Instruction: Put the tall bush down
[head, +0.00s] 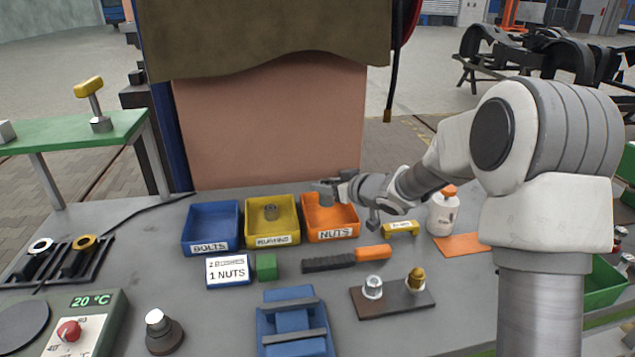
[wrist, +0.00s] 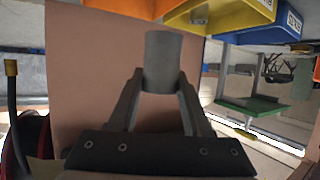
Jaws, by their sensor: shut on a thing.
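My gripper (head: 338,184) is shut on a grey cylindrical bush, the tall bush (head: 326,197), which shows over the orange NUTS bin (head: 331,236) in the head view. In the wrist view the bush (wrist: 162,62) sits between the two fingers of my gripper (wrist: 161,85). I cannot tell whether it touches the bin.
A blue BOLTS bin (head: 210,245) stands at the left of the row. In front are a card reading "1 NUTS" (head: 228,271), a green block (head: 266,267) and an orange-and-black tool (head: 345,259). A white bottle (head: 443,212) stands to the right.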

